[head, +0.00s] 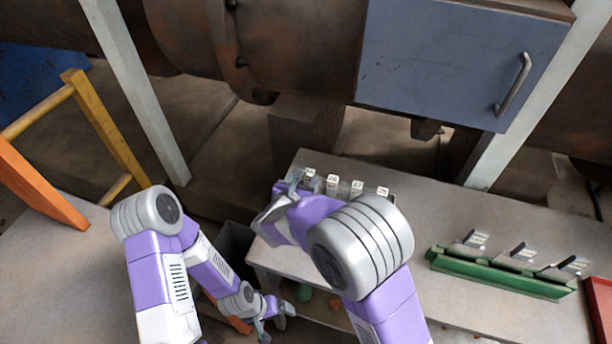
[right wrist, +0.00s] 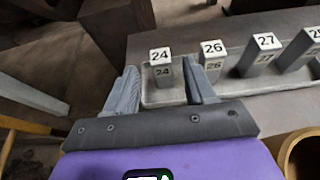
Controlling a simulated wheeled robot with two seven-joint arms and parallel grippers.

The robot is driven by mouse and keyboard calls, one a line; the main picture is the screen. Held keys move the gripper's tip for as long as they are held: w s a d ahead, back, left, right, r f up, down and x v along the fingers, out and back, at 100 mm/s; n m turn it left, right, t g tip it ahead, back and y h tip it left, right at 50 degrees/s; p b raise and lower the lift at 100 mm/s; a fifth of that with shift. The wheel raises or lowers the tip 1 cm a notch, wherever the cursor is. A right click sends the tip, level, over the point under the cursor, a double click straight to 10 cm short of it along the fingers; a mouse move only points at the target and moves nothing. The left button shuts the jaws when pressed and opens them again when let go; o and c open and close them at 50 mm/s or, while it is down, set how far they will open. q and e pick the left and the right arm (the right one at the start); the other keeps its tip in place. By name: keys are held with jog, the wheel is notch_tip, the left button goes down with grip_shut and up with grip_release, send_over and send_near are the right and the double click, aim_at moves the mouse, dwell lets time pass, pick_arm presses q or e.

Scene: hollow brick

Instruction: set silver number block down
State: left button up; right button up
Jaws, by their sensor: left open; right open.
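A silver block numbered 24 (right wrist: 162,68) stands upright in the left end of a grey tray (right wrist: 222,90). My right gripper (right wrist: 161,76) is open, with one finger on each side of this block; I cannot tell whether they touch it. In the same row stand silver blocks 26 (right wrist: 212,58), 27 (right wrist: 262,55) and another cut by the right edge. The row of blocks (head: 357,189) also shows in the head view, at the table's far edge, partly hidden by my right gripper (head: 287,190). My left gripper (head: 275,318) is open and empty, low beside the table.
A green rack (head: 500,273) with several tilted number pieces stands on the right of the grey table (head: 450,220). A blue cabinet (head: 450,60) hangs behind. A yellow and orange frame (head: 105,125) is at left. The tabletop between tray and rack is clear.

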jog(key=p+v, duration=0.1)
jog(key=v, duration=0.8)
